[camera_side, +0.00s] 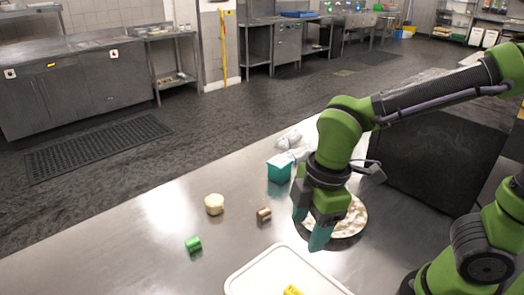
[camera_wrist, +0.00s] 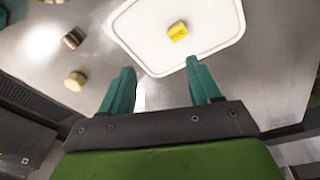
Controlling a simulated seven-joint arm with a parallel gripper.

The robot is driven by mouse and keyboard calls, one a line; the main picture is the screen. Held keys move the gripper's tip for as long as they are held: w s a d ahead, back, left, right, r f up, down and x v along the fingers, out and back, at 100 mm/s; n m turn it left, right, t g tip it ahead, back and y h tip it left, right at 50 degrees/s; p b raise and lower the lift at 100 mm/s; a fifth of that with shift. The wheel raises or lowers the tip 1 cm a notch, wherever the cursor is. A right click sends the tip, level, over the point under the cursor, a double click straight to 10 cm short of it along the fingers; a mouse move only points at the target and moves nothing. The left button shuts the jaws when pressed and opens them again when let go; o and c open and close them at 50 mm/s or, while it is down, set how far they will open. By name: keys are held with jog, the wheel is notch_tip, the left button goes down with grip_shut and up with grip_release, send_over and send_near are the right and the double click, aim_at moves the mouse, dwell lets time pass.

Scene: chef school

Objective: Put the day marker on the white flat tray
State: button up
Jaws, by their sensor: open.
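A small yellow block with dark lettering, which looks like the day marker (camera_wrist: 178,31), lies on the white flat tray (camera_wrist: 132,52) in the wrist view. In the side view the tray (camera_side: 240,276) is cut off by the bottom edge, and the yellow block (camera_side: 292,290) shows only in part. My gripper (camera_side: 310,228) is open, fingers pointing down, and holds nothing. In the wrist view my gripper (camera_wrist: 160,69) has its two teal fingers apart, with the tray beyond them and the yellow block apart from both fingertips.
A green block (camera_side: 193,244), a cream round piece (camera_side: 214,204) and a small brown piece (camera_side: 264,215) lie on the steel table. A teal box (camera_side: 279,168) stands farther back. A pale round plate (camera_side: 352,222) lies behind my gripper.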

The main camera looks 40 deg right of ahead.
jog(key=d+r+m+t+y, duration=0.1)
jog(key=d+r+m+t, duration=0.5)
jog(key=d+m, duration=0.6)
jog(key=r+m, duration=0.1)
jog(key=m, duration=0.4)
jog(key=shift+s, duration=0.3)
